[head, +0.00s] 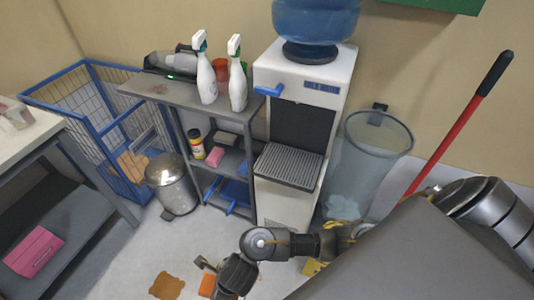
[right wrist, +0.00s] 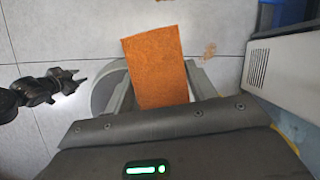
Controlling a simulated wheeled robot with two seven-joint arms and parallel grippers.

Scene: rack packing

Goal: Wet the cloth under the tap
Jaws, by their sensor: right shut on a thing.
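In the right wrist view the cloth (right wrist: 158,65), a flat orange rectangle, is gripped at its near end by my right gripper (right wrist: 160,103). It sticks out beyond the fingers. In the head view a small orange patch (head: 207,285) beside a dark arm part at the bottom edge looks like the cloth, mostly hidden. The blue tap (head: 270,91) is on the front of the white water dispenser (head: 290,200), well above the orange patch. A dark claw at the left of the right wrist view looks like my left gripper (right wrist: 70,82), holding nothing visible; its finger gap is unclear.
A grey shelf (head: 160,88) with two white spray bottles (head: 206,80) stands left of the dispenser. A metal bin (head: 172,184) and a blue wire basket (head: 85,98) are further left. A clear bin (head: 365,165) stands right. A brown stain (head: 166,285) marks the floor.

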